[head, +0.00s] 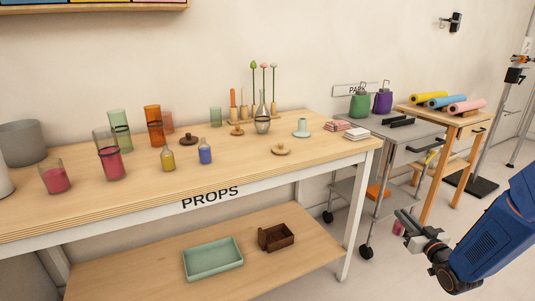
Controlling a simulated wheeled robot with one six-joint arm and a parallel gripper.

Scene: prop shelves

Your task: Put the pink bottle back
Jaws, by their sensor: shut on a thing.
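My gripper (406,221) is at the lower right, out over the floor to the right of the props table. It is shut on the pink bottle (398,228). Only a small pink part of the bottle shows beside the fingers; the rest is hidden, and its tilt cannot be told. On the props table (320,146), a small yellow bottle (168,159) and a small blue bottle (205,153) stand upright near the front edge.
Glasses with pink contents (56,180) stand at the table's left. A flask (262,122) and wooden lids (281,149) stand farther right. A grey cart (405,130) is beside the table. The lower shelf holds a green tray (213,272).

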